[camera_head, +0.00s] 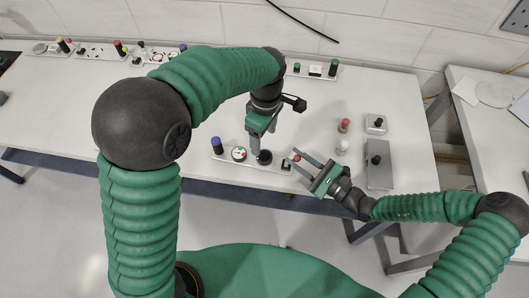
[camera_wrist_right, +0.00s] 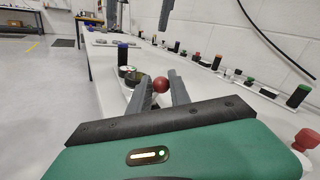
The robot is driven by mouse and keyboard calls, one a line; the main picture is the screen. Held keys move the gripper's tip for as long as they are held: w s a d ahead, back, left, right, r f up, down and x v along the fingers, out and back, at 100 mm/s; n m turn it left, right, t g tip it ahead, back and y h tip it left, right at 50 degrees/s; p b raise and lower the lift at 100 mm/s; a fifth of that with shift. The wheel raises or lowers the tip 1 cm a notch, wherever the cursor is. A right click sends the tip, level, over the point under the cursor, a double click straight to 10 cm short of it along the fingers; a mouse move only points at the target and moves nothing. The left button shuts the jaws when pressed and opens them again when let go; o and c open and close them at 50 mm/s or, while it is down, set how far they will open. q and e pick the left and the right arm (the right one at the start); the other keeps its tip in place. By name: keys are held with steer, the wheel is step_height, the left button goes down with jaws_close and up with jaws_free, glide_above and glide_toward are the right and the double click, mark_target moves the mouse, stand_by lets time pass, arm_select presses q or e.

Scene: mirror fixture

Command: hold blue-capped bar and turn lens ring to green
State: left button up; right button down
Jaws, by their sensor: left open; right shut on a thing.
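The blue-capped bar is a pale flat plate (camera_head: 230,160) near the table's front edge, with a blue-capped post (camera_head: 217,145) at its left end. It bears a round dial (camera_head: 238,154) with coloured marks and a black round knob (camera_head: 264,157); I cannot tell which is the lens ring. My left gripper (camera_head: 258,150) is open, pointing down at the black knob; its contact is unclear. My right gripper (camera_head: 303,163) is shut on a red ball knob (camera_wrist_right: 161,85) at the plate's right end. The blue-capped post (camera_wrist_right: 122,52) stands beyond in the right wrist view.
A red-topped post (camera_head: 344,125), a white knob (camera_head: 342,147) and a grey plate with a black knob (camera_head: 376,160) stand right of my right gripper. Other colour-capped bars (camera_head: 315,70) line the table's back. My left arm covers part of the table.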

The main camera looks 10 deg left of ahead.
mark_target(265, 156)
arm_select(q)
steer(key=f+n, duration=0.3)
steer(key=n, duration=0.2)
steer(key=f+n, duration=0.4)
steer(key=n, duration=0.1)
steer(key=f+n, duration=0.4)
steer(key=n, duration=0.1)
steer(key=shift+w+t, duration=0.3)
steer(key=shift+w, duration=0.05)
steer(key=c, duration=1.4)
steer(key=shift+m, duration=0.3)
steer(key=m, duration=0.4)
steer(key=shift+d+r+m, duration=0.1)
steer(key=shift+m, duration=0.3)
steer(key=m, duration=0.5)
steer(key=shift+m, duration=0.4)
